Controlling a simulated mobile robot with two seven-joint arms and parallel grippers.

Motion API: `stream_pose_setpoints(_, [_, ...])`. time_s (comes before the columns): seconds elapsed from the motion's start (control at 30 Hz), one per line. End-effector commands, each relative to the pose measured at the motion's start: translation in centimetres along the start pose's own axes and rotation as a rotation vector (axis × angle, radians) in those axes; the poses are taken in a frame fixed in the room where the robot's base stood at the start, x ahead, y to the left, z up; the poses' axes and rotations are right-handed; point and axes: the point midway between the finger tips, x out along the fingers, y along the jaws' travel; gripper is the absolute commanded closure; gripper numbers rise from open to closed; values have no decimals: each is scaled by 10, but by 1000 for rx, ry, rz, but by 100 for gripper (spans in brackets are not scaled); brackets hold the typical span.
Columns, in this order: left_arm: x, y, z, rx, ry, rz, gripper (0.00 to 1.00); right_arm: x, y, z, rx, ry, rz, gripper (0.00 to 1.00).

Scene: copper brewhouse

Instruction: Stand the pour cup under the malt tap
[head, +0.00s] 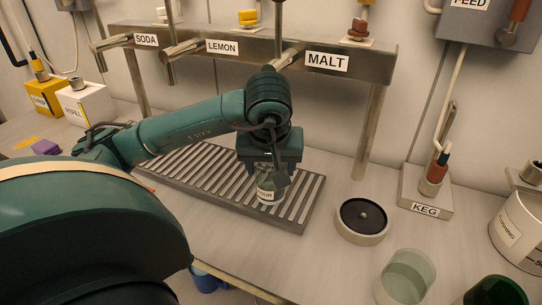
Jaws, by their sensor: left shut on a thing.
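The pour cup (268,194) is a clear cup with a pale label on it. It is at the right part of the slatted drip tray (210,186), below the beam that carries the taps. My left gripper (270,178) points down and is shut on the cup from above. I cannot tell whether the cup's base touches the slats. The malt sign (327,62) is on the beam up and to the right of the gripper. The malt tap's spout is largely hidden behind my arm. My right gripper is not in view.
Lemon (222,47) and soda (146,40) signs mark the other taps. Right of the tray are a round black-topped disc (362,219), a clear glass (405,278), a green glass (497,292) and the keg stand (425,203). A blue mug (207,279) is low in front.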

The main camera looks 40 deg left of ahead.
Motion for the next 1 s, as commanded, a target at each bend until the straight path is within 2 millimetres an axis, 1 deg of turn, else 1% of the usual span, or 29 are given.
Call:
stream_pose_setpoints(0.13, [5, -1, -14, -4, 0, -2, 66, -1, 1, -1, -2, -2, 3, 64])
stream_pose_setpoints(0.3, [16, -1, -40, -4, 0, -1, 66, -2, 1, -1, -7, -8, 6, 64])
stream_pose_setpoints(0.4, [21, 0, -37, 1, -1, 0, 66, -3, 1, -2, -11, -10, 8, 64])
stream_pose_setpoints(0.67, [22, 0, -36, 1, 2, 1, 66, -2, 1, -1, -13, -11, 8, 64])
stream_pose_setpoints(0.8, [26, 0, -35, 0, 2, 0, 66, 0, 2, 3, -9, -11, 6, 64])
stream_pose_setpoints(0.83, [25, -1, -35, 0, 1, 0, 36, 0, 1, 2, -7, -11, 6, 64])
stream_pose_setpoints(1.0, [25, 0, -35, 0, 1, -1, 22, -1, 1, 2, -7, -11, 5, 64])
